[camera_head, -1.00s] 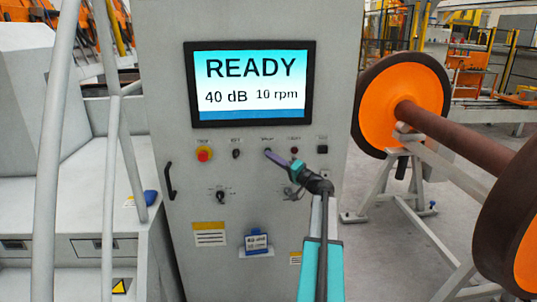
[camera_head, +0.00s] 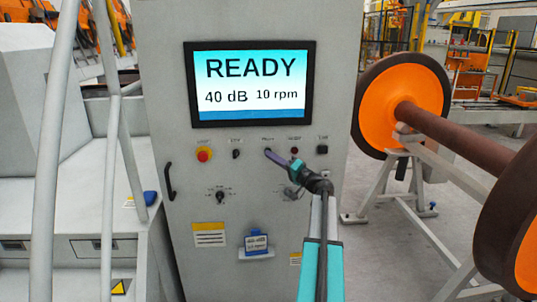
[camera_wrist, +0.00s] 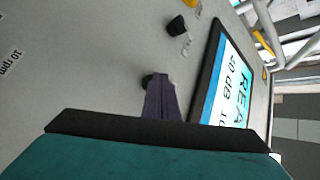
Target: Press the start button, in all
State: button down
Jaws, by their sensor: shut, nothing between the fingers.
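A grey control cabinet (camera_head: 165,100) has a row of controls below its screen (camera_head: 251,84), which reads READY, 40 dB, 10 rpm. My gripper (camera_head: 267,152) is shut and empty, its fingertips at the middle control of the row, covering it in the head view. In the wrist view the shut fingers (camera_wrist: 159,88) reach the panel. A small dark green button (camera_wrist: 147,79) shows partly beside the fingertips there, mostly hidden. I cannot tell whether the fingertips touch it or whether it is pressed in. The label above is too blurred to read surely.
A red and yellow emergency stop (camera_head: 204,155) and a black knob (camera_head: 236,154) sit left of the fingertips. A dark red control (camera_head: 294,151) and a black switch (camera_head: 322,150) sit right. A wheelset (camera_head: 405,100) stands at right; white rails (camera_head: 108,150) at left.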

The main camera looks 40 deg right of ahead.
jog(key=shift+w+d, duration=0.1)
jog(key=shift+d, duration=0.05)
dwell(0.3)
jog(key=shift+b, duration=0.35)
jog(key=shift+s+a+b, duration=0.5)
jog(key=shift+s+a, duration=0.05)
jog(key=shift+s, duration=0.1)
jog(key=shift+s+a+b, duration=1.25)
jog(key=shift+s+a, duration=0.4)
jog(key=shift+s, duration=0.25)
